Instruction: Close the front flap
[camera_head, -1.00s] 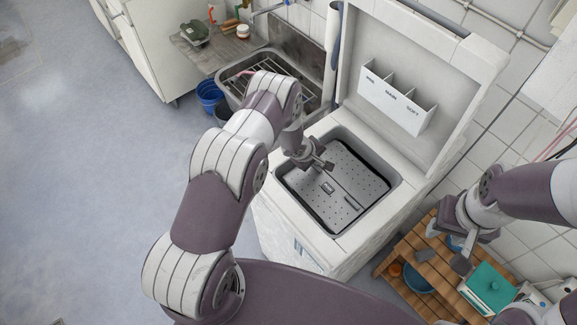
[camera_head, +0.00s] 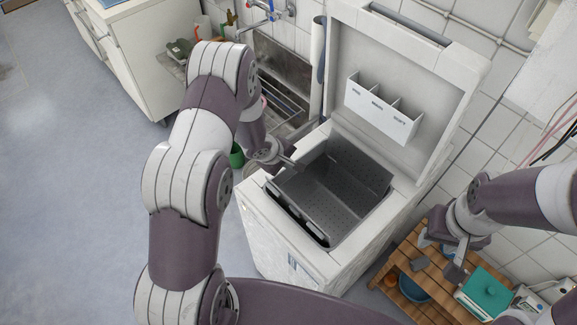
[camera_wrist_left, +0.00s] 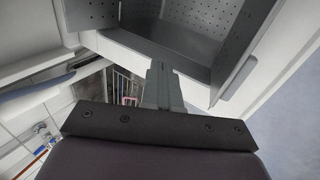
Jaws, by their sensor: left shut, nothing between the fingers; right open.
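The top-loading washing machine (camera_head: 262,220) has its lid up. Its drum (camera_head: 335,200) is open, showing a dark perforated interior. The front flap (camera_head: 297,218) stands tilted up along the drum's front edge, with slots along it. The rear flap (camera_head: 362,167) is raised at the back. My left gripper (camera_head: 291,163) is shut and empty at the left rim of the opening; contact with a flap cannot be told. In the left wrist view its fingers (camera_wrist_left: 161,85) point at grey perforated panels (camera_wrist_left: 185,35). My right gripper (camera_head: 438,266) is open and empty over the wooden shelf.
The raised lid (camera_head: 400,65) holds a white divided tray (camera_head: 382,110). A sink (camera_head: 280,85) stands left of the machine, with a green bucket (camera_head: 236,155) below. The floor at left is clear.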

